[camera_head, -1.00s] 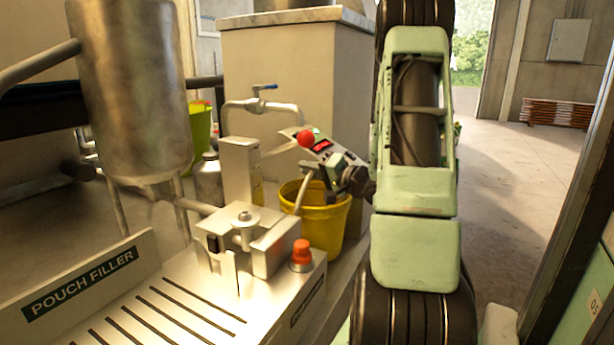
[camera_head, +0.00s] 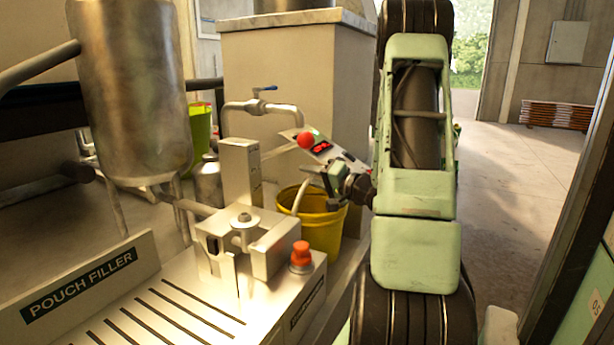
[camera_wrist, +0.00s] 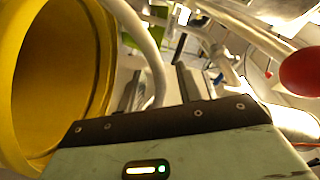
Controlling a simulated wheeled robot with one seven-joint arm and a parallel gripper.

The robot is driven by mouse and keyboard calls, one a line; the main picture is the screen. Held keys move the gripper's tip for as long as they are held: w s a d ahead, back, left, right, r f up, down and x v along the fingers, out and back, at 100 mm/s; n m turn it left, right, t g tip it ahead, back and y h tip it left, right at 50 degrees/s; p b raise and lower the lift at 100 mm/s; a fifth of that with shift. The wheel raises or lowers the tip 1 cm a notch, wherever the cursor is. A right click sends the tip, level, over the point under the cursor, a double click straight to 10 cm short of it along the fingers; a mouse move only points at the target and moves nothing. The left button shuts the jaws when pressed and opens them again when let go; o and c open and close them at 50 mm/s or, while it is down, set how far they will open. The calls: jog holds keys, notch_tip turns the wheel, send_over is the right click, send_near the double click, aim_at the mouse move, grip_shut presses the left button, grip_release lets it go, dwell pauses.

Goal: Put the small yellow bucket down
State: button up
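The small yellow bucket (camera_head: 322,232) is upright behind the pouch filler in the head view, its base hidden by the machine. Its pale curved handle (camera_head: 301,192) stands up from the rim. In the wrist view the bucket's open mouth (camera_wrist: 45,75) fills the left side, and the handle (camera_wrist: 152,55) curves down between my fingers. My gripper (camera_head: 328,178) is at the handle, above the bucket's rim. In the wrist view my gripper (camera_wrist: 160,88) has its fingers apart, with visible gaps beside the handle.
The pouch filler (camera_head: 110,300) stands in front with a red button (camera_head: 301,256). A tilted control panel (camera_head: 318,146) with a red knob and a tap (camera_head: 262,105) are close behind my gripper. A yellow-green bucket (camera_head: 200,132) stands farther back left. Open floor (camera_head: 510,190) lies right.

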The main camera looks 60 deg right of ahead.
jog(key=s, duration=1)
jog(key=shift+s+a, duration=0.25)
jog(key=shift+a, duration=0.15)
